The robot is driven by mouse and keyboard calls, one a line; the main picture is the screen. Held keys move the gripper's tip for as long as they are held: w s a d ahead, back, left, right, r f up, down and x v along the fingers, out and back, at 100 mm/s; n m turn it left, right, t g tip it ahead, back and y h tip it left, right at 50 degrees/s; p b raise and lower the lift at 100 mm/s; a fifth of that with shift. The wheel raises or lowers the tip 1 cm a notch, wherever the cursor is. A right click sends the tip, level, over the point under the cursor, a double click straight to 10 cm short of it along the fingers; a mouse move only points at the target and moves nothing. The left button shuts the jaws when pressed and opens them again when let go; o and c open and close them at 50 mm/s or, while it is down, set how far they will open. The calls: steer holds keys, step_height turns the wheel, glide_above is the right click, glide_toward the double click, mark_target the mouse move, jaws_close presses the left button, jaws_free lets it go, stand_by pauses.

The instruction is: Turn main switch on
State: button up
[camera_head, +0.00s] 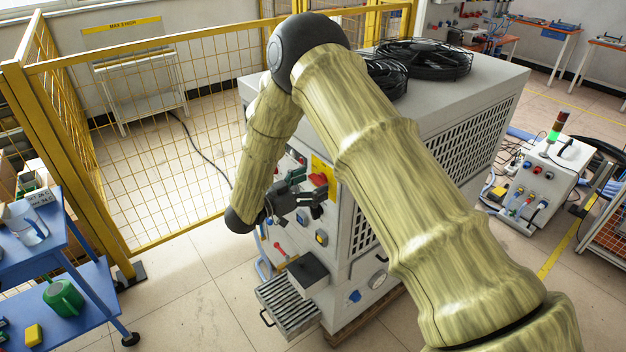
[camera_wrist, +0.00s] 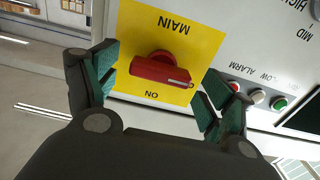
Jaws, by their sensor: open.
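The main switch is a red rotary knob (camera_wrist: 160,70) on a yellow plate (camera_wrist: 203,45) marked MAIN and ON, which appears upside down in the wrist view. Its handle lies nearly level in that view. My gripper (camera_wrist: 158,85) is open, with one green-padded finger on each side of the knob; I see no clear contact. In the head view the red knob (camera_head: 318,179) and yellow plate (camera_head: 322,166) show on the front of the grey machine (camera_head: 480,110), with my gripper (camera_head: 308,187) close in front. My gripper partly hides the panel there.
Small indicator lights (camera_wrist: 257,96) and a dark display sit beside the plate. Yellow mesh fencing (camera_head: 150,130) stands left of the machine. A blue cart (camera_head: 70,270) is at the far left. A ribbed tray (camera_head: 288,304) juts out low on the machine.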

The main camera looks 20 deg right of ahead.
steer(key=shift+w+d, duration=0.15)
steer(key=shift+d, duration=0.2)
steer(key=c, duration=1)
